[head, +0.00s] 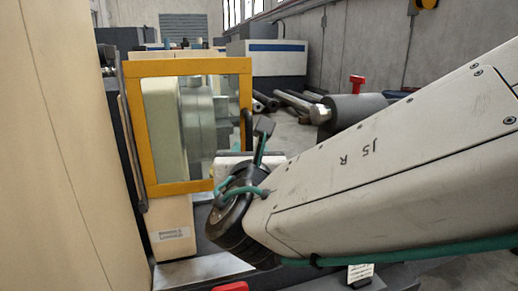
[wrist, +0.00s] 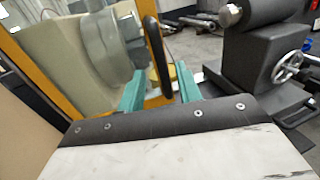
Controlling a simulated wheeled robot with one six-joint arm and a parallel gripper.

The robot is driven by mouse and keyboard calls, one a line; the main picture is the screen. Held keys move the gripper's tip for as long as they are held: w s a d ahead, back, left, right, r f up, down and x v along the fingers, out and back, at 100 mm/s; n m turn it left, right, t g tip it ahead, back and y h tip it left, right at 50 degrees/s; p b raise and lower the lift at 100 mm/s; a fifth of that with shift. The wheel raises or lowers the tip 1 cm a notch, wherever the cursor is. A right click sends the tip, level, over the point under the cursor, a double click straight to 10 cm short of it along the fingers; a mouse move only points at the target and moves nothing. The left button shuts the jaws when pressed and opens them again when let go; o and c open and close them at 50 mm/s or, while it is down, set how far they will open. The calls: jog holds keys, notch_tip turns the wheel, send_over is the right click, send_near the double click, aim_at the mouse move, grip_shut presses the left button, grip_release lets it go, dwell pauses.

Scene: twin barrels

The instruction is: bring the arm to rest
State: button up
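My arm reaches in from the right in the head view toward a yellow-framed sliding door (head: 158,189) with a clear pane. Its black upright handle (head: 248,128) is at the door's right edge. In the wrist view my gripper (wrist: 160,88) has two teal fingers spread apart. The handle (wrist: 155,50) shows between them, with a gap on both sides; I cannot tell whether it lies within their reach in depth. In the head view the arm and wrist partly hide the gripper.
A machine chuck (head: 200,118) shows behind the pane. A dark tailstock (wrist: 262,58) with a handwheel (wrist: 288,66) stands to the right. A beige cabinet panel (head: 50,150) rises close at left. Metal bars (head: 297,101) lie on the floor behind.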

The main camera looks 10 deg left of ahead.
jog(key=s+d+f+m+g+h, duration=0.2)
jog(key=d+f+m+g+h, duration=0.1)
jog(key=d+m, duration=0.45)
jog(key=s+d+f+m+g+h, duration=0.1)
jog(key=d+f+m+g+h, duration=0.25)
jog(key=d+m, duration=0.4)
jog(key=s+d+f+m+g+h, duration=0.2)
jog(key=d+f+m+g+h, duration=0.15)
jog(key=d+m, duration=0.45)
jog(key=s+d+f+m+g+y, duration=0.1)
jog(key=s+d+m+g+y, duration=0.5)
jog(key=s+d+m, duration=0.8)
jog(key=shift+s+f+m, duration=0.2)
jog(key=shift+s+m, duration=0.6)
jog(key=shift+s, duration=0.05)
